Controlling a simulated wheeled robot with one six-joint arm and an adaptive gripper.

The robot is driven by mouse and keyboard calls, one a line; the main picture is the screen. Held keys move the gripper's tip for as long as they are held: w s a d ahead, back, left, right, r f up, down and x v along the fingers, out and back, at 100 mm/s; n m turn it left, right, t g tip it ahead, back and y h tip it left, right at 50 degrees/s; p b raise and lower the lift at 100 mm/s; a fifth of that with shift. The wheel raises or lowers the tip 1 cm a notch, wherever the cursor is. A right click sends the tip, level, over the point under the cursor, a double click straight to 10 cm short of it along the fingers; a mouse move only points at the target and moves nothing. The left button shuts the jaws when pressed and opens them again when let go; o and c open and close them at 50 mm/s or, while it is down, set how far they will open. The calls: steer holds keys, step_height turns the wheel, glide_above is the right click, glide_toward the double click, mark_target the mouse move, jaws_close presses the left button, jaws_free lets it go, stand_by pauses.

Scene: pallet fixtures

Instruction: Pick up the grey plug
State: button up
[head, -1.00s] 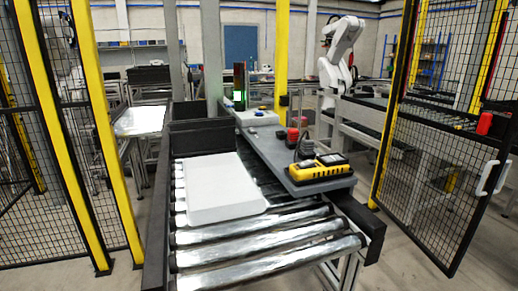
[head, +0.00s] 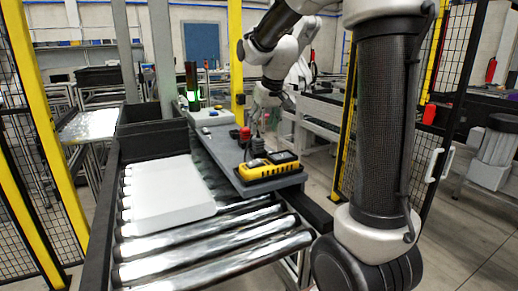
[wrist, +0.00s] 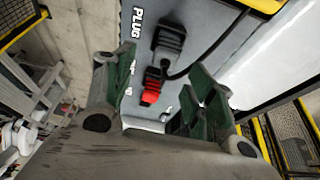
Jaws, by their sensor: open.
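The grey plug (wrist: 169,42), dark with a cable from its side, sits on the grey panel (wrist: 205,28) beside the printed word PLUG in the wrist view. A red connector (wrist: 152,86) is next to it. My gripper (wrist: 163,92) is open and empty, its green-padded fingers either side of the red connector in that view, with the plug beyond the fingertips. In the head view my gripper (head: 256,124) hangs over the panel near the red connector (head: 245,133). The plug (head: 257,146) is small there and partly hard to make out.
A yellow and black device (head: 270,167) lies at the panel's near end. A white tray (head: 168,192) rests on the metal rollers (head: 215,240) to the left. A black bin (head: 152,140) stands behind it. Mesh fencing (head: 430,150) stands at right.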

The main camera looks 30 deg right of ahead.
mark_target(258, 138)
steer(key=x, duration=0.2)
steer(key=a+x, duration=0.1)
steer(key=x, duration=0.2)
steer(key=shift+f, duration=0.1)
steer(key=shift+w+f, duration=0.2)
steer(key=shift+f, duration=0.35)
steer(key=shift+d, duration=0.1)
steer(key=c, duration=1.1)
